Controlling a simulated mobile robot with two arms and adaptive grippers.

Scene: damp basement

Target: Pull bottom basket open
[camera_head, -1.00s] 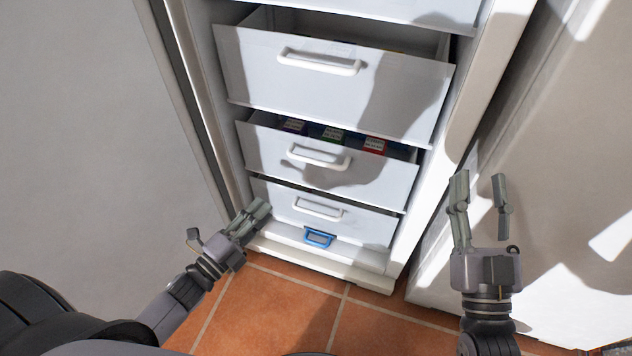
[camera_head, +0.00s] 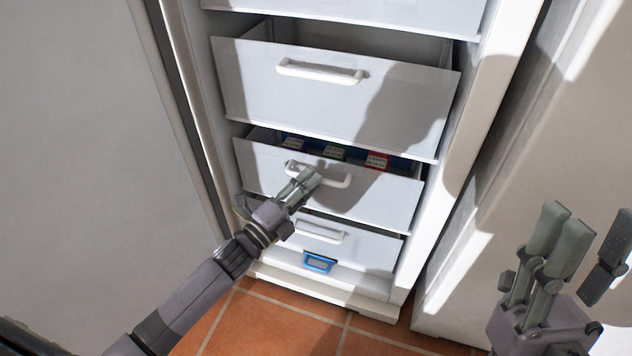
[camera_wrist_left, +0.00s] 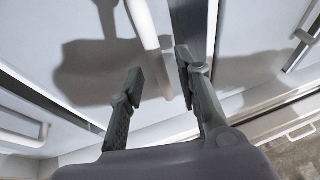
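The bottom basket (camera_head: 365,247) is the lowest white drawer front in the tall cabinet. My left gripper (camera_head: 303,180) is in front of the middle basket (camera_head: 390,200), at the left part of that basket's white handle (camera_head: 338,180). In the left wrist view its fingers (camera_wrist_left: 158,75) are apart, with a white handle bar (camera_wrist_left: 148,35) running between the tips; they are not closed on it. My right gripper (camera_head: 585,245) is open and empty at the right, away from the baskets.
The middle basket stands slightly out, with several small labelled packs (camera_head: 333,153) inside. A larger basket (camera_head: 335,95) above it also stands out. A blue clip-like handle (camera_head: 318,263) sits below the bottom basket. An open door panel (camera_head: 70,120) is at left. The tiled floor (camera_head: 290,325) is clear.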

